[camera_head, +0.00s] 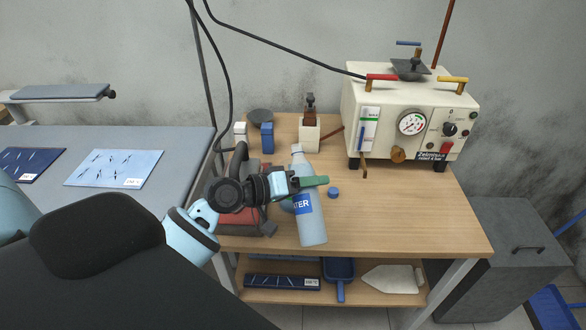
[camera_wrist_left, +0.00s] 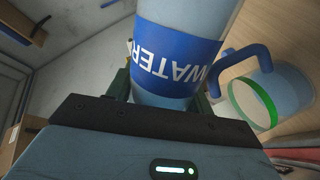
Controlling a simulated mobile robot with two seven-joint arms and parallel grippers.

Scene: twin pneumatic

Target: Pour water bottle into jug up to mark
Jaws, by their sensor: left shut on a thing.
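My left gripper (camera_head: 308,183) is shut on the clear water bottle (camera_head: 312,228), which has a blue WATER label. The bottle stands nearly upright, its neck toward the back; I cannot tell whether its base touches the table. In the left wrist view the bottle (camera_wrist_left: 185,90) fills the middle, its label upside down. The jug (camera_wrist_left: 290,90), pale blue with a blue handle and a green ring mark, shows beside the bottle there. In the head view the jug is mostly hidden behind my gripper and the bottle. My right gripper is not in view.
A cream machine (camera_head: 410,120) with a gauge stands at the back right. A red and grey tool (camera_head: 243,217) lies beneath my left arm. The table's front right is clear.

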